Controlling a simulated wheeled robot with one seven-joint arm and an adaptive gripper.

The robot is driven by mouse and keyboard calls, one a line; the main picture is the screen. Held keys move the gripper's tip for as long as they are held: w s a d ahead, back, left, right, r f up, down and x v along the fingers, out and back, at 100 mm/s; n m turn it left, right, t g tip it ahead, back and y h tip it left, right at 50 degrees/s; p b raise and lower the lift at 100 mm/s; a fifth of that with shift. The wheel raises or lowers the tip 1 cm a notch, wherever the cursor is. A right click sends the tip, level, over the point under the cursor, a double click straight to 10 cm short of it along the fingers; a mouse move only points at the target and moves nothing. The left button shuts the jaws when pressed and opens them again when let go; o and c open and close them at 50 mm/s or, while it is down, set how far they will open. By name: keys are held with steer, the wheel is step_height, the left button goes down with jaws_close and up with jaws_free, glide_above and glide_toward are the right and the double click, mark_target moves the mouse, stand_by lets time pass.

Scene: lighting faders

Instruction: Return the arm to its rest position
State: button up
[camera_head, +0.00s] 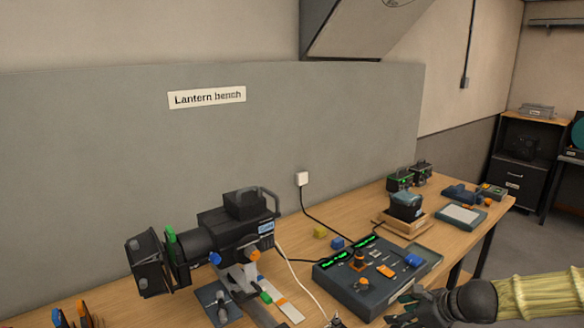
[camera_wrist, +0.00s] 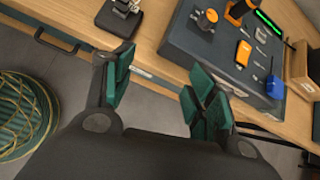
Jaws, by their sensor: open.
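My gripper (camera_wrist: 158,95) is open and empty in the wrist view, its two green-padded fingers apart at the front edge of the wooden bench (camera_wrist: 80,25). In the head view my gripper (camera_head: 398,308) is at the lower right, beside the front right of the fader console, and partly cut off by the frame's bottom. My arm, in a pale yellow sleeve, comes in from the right edge. The dark fader console (camera_head: 345,290) has green displays and orange knobs on top. It also shows in the wrist view (camera_wrist: 200,50), just beyond the fingers.
A black lantern (camera_head: 205,240) stands left of the console. A green basket (camera_wrist: 25,115) stands on the floor left of my gripper. Grey floor lies open below the bench.

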steer(key=s+a+f+n+g+h, duration=0.2)
steer(key=s+f+n, duration=0.5)
steer(key=f, duration=0.4)
steer(key=s+a+f+n+g+h, duration=0.2)
steer(key=s+f+n, duration=0.3)
steer(key=s+f, duration=0.45)
steer(key=s+f+n+g, duration=0.1)
steer(key=s+f+n, duration=0.2)
steer(key=s, duration=0.3)
steer(key=s+a+f+n+g+b, duration=0.1)
steer(key=s+f+n, duration=0.3)
steer(key=s+n, duration=0.2)
steer(key=s+a+f+n+g+h, duration=0.1)
steer(key=s+f+n, duration=0.3)
steer(key=s, duration=0.3)
steer(key=shift+s+n+b, duration=0.3)
steer(key=shift+s+b, duration=0.05)
steer(key=shift+s, duration=0.05)
